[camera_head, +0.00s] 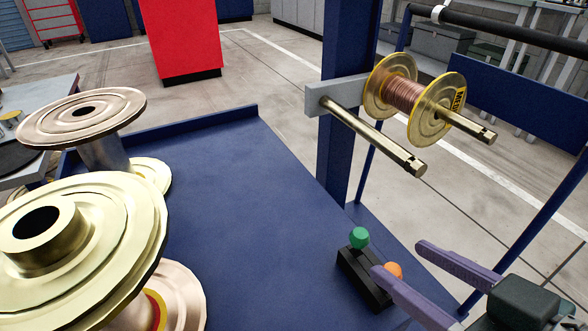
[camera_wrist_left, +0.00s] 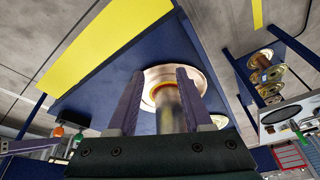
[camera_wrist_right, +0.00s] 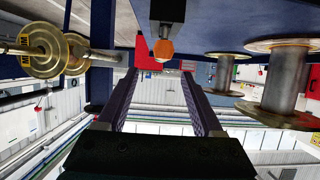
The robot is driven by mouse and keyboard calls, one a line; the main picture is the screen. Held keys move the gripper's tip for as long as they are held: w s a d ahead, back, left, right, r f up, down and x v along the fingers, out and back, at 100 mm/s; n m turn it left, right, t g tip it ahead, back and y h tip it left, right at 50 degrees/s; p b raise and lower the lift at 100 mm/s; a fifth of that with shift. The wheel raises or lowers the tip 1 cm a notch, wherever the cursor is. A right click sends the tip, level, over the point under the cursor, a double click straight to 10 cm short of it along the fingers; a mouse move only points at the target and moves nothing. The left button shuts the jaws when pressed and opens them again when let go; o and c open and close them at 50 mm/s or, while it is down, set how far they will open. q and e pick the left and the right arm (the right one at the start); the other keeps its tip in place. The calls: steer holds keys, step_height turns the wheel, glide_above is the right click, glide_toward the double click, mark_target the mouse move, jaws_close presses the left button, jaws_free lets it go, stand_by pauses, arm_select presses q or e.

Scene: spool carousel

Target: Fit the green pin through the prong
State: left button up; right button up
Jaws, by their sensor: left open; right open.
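The green pin (camera_head: 359,237) stands in a black holder (camera_head: 358,272) on the blue platform, beside the orange pin (camera_head: 393,269). In the right wrist view the orange pin (camera_wrist_right: 163,49) appears beyond and between the fingertips; the green pin is not visible there. An empty metal prong (camera_head: 375,136) sticks out from the post, with a hole near its tip. A second prong (camera_head: 470,126) carries a spool. My left gripper (camera_wrist_left: 161,72) is open, with a spool (camera_wrist_left: 168,105) visible between its fingers.
A yellow-flanged copper-wire spool (camera_head: 404,95) hangs on the second prong. Large spools (camera_head: 95,240) (camera_head: 84,112) stand at the left. The middle of the blue platform (camera_head: 235,215) is clear. A blue post (camera_head: 345,90) rises behind the prongs.

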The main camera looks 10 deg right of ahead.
mark_target(367, 243)
arm_select(q)
steer(key=shift+s+d+f+b, duration=0.1)
steer(key=shift+d+f+b, duration=0.2)
steer(key=shift+f, duration=0.2)
steer(key=shift+s+d+f+b, duration=0.1)
steer(key=shift+d+f+b, duration=0.1)
steer(key=shift+f+b, duration=0.25)
arm_select(e)
steer(key=x, duration=0.4)
steer(key=shift+d+f, duration=0.15)
steer(key=shift+d, duration=0.1)
arm_select(q)
step_height(367, 243, down, 2)
steer(key=shift+w+a+f+b, duration=0.1)
steer(key=shift+a+f+b, duration=0.1)
steer(key=shift+b, duration=0.85)
arm_select(e)
steer(key=x, duration=0.5)
steer(key=shift+a+f, duration=0.25)
steer(key=shift+a, duration=0.1)
steer(key=shift+w, duration=0.15)
steer(key=shift+c, duration=0.3)
arm_select(q)
steer(key=shift+a, duration=0.1)
arm_select(e)
steer(key=shift+c, duration=0.7)
jaws_close()
